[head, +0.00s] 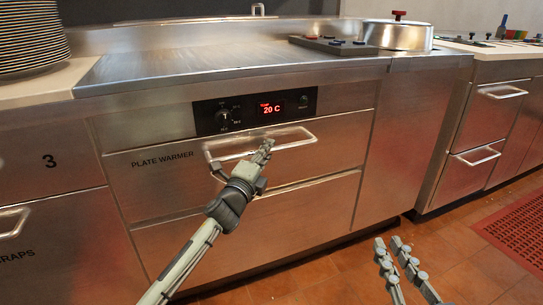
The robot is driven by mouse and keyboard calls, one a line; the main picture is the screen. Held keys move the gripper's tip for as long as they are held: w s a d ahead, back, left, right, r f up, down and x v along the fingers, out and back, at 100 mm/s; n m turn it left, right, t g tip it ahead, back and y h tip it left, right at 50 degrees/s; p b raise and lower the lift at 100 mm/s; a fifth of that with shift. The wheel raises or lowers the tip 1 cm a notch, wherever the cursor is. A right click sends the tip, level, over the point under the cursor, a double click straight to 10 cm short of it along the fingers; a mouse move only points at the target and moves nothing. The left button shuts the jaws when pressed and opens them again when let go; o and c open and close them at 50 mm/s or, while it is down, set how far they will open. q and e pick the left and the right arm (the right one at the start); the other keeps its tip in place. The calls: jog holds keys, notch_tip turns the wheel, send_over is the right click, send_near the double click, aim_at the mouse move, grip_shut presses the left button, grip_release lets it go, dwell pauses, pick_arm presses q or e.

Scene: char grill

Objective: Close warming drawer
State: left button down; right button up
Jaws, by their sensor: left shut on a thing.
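The warming drawer (160,183), a steel front marked PLATE WARMER, is below the control panel in the middle of the head view. I cannot tell for sure whether its front is flush with the cabinet or stands slightly out. Its bar handle (300,138) runs along the top of the front. My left gripper (264,149) is at the middle of this handle, shut on it, and its fingers hide part of the bar. My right gripper (390,241) is low at the right, over the floor, with its fingers apart and nothing between them.
A steel counter (200,70) with a lidded pan (398,35) is above. A stack of plates (30,38) stands at left. Other closed drawers (478,170) are at right. The tiled floor around a red mat (520,225) is clear.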

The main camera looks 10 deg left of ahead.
pick_arm(q)
jog(key=shift+w+a+r, duration=0.1)
jog(key=shift+w+a, duration=0.1)
jog(key=shift+a, duration=0.05)
jog(key=c, duration=1.5)
grip_release()
jog(key=shift+w, duration=0.15)
jog(key=v, duration=1.2)
jog(key=shift+a, duration=0.1)
